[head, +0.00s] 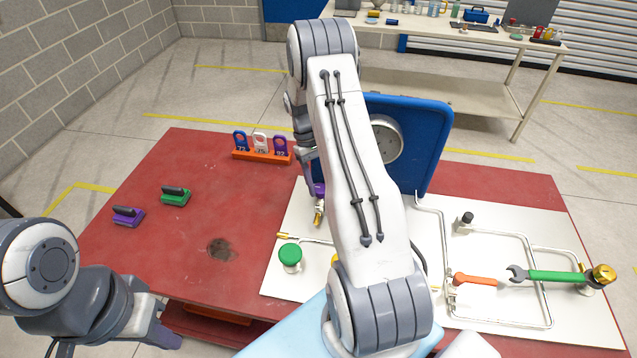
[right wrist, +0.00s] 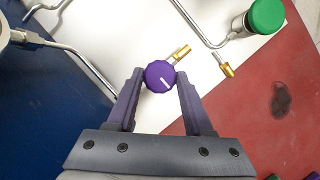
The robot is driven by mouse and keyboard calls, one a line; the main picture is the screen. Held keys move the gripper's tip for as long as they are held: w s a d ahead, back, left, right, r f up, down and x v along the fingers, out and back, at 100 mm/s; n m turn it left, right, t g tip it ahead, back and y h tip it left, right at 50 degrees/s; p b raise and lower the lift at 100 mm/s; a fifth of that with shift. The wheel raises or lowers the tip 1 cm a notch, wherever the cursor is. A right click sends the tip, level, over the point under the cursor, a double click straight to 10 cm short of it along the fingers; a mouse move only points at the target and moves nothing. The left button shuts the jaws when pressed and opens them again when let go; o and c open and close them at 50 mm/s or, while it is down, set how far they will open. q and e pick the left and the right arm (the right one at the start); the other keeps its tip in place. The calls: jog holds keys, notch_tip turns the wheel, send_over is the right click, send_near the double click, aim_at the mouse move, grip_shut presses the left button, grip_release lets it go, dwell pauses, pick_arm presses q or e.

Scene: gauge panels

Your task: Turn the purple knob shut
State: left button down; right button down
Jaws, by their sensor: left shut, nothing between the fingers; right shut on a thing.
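The purple knob (right wrist: 159,76) sits on a brass fitting above the white panel, with a short white mark on its face. My right gripper (right wrist: 160,80) is shut on it, one finger on each side, in the right wrist view. My left gripper (head: 165,336) is at the lower left, low by the red table's front edge, shut and empty, far from the knob.
The white panel (head: 275,273) on the red table (head: 180,240) carries pipes, a green knob (head: 290,254), an orange handle (head: 475,279) and a green wrench (head: 555,276). A blue gauge board (head: 430,130) stands behind. Tags (head: 261,143) and two small blocks (head: 128,217) are left.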

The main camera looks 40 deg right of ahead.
jog(key=shift+s+f, duration=0.1)
jog(key=shift+s, duration=0.15)
jog(key=shift+c, duration=1.4)
grip_release()
jog(key=shift+w, duration=0.1)
jog(key=shift+w+r, duration=0.2)
jog(key=shift+r, duration=0.1)
jog(key=b+v, duration=0.2)
jog(key=v, duration=0.8)
jog(key=shift+b, duration=0.3)
